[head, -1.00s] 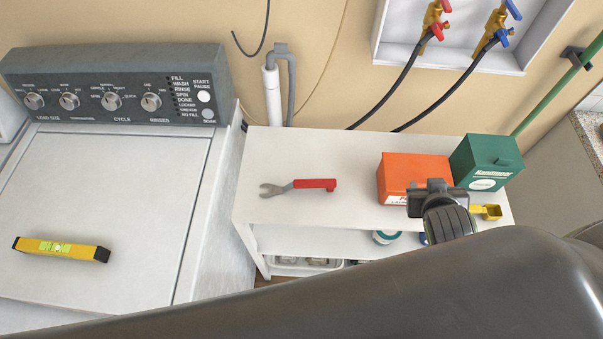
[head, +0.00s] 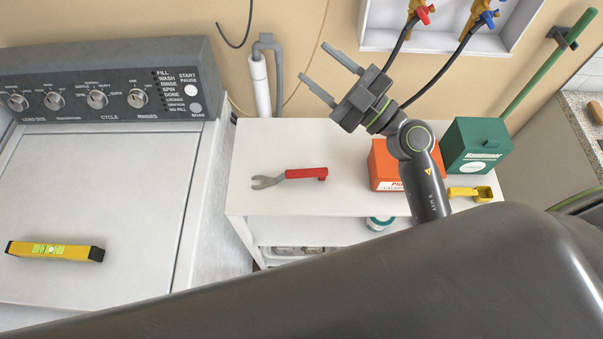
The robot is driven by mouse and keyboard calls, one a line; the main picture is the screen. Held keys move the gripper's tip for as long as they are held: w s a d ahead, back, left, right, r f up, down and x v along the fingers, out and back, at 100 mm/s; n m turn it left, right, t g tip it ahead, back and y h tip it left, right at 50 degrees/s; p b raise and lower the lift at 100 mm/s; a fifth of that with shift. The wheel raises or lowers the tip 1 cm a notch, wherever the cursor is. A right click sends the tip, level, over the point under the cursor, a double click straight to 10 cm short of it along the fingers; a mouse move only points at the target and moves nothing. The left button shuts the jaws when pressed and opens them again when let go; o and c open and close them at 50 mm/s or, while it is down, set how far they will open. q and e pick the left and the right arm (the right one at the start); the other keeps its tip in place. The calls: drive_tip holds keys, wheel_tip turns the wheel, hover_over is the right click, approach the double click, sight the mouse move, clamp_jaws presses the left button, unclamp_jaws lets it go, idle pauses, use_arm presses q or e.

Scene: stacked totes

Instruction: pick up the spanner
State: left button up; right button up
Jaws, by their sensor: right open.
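The spanner (head: 290,178) lies flat on the white shelf unit's top, in the middle of the head view. Its grey open jaw points left and its red handle points right. My right gripper (head: 330,73) is open and empty, with its two grey fingers apart and pointing up and left. In the picture it is above and to the right of the spanner, and does not touch it. My left gripper is out of view.
The white shelf top (head: 245,205) also bears an orange box (head: 382,170), a green box (head: 476,146) and a yellow scoop (head: 470,193). A washing machine (head: 90,170) with a yellow spirit level (head: 55,251) stands left. A grey pipe (head: 276,75), hoses and taps are behind.

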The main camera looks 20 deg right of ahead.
drive_tip(key=a+f+n+g+y, duration=0.1)
drive_tip(key=a+f+n+g, duration=0.2)
drive_tip(key=a+f+g, duration=0.15)
drive_tip(key=m+g+h, duration=0.3)
drive_tip(key=g+h, duration=0.8)
approach(306, 172)
drive_tip(key=b+x, duration=0.2)
drive_tip(key=b, duration=0.4)
drive_tip(key=shift+w+d+f+b, duration=0.1)
drive_tip(key=shift+d+f+b, duration=0.1)
drive_tip(key=shift+b, duration=0.1)
drive_tip(key=shift+x, duration=1.2)
drive_tip(key=shift+a+f, duration=0.4)
drive_tip(key=shift+f, duration=0.1)
drive_tip(key=shift+p+x, duration=0.95)
drive_tip(key=shift+x, duration=1.75)
